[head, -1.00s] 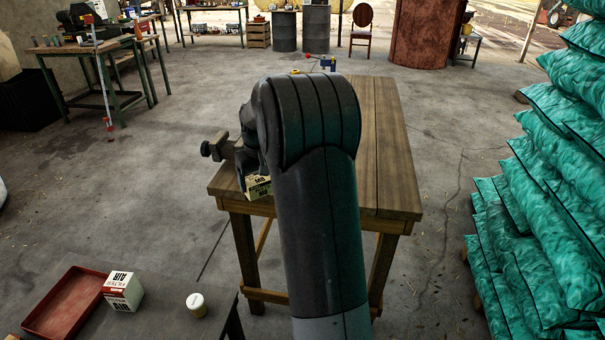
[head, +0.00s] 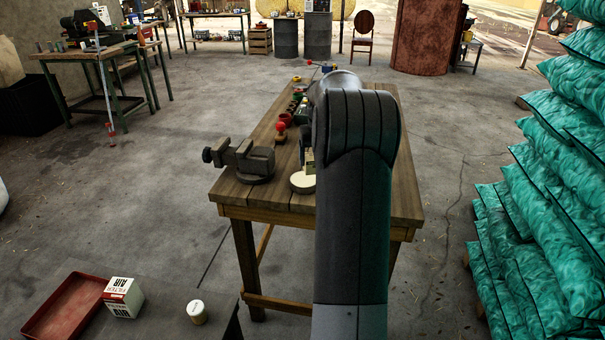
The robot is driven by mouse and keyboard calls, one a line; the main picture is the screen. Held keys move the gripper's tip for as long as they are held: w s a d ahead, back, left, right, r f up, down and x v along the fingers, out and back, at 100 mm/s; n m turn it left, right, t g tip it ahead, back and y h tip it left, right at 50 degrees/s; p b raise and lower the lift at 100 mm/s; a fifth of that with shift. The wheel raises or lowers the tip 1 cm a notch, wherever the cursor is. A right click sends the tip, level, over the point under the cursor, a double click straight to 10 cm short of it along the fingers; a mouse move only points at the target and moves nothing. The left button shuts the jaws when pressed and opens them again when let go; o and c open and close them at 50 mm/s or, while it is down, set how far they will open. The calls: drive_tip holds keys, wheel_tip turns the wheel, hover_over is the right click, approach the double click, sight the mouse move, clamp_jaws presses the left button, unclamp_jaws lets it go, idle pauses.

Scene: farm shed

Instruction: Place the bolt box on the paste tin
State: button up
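The bolt box (head: 309,161), small and cream-coloured, shows as a narrow strip at the left edge of my arm; the rest is hidden. My gripper (head: 305,145) is a dark shape at the box's top, mostly behind my arm, its fingers not clear. The box has travelled with it and appears held. The paste tin (head: 301,183), round with a pale top, stands on the wooden workbench (head: 405,195) near its front edge, partly covered by my arm. The box is just above the tin's right part in the picture; I cannot tell whether they touch.
A vise (head: 248,160) sits left of the tin on the bench. A red-topped item (head: 281,130) and several small things stand behind. A nearer table holds a red tray (head: 66,309), a filter box (head: 123,297) and a white-lidded jar (head: 197,312). Green sacks (head: 560,170) are stacked right.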

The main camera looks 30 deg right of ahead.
drive_tip(key=w+a+f, duration=0.1)
drive_tip(key=w+f, duration=0.1)
drive_tip(key=w, duration=0.1)
drive_tip(key=w+a+f, duration=0.1)
drive_tip(key=shift+w+a, duration=0.15)
drive_tip(key=shift+a, duration=0.2)
drive_tip(key=shift+f, duration=2)
drive_tip(key=o, duration=1.2)
drive_tip(key=shift+f, duration=0.2)
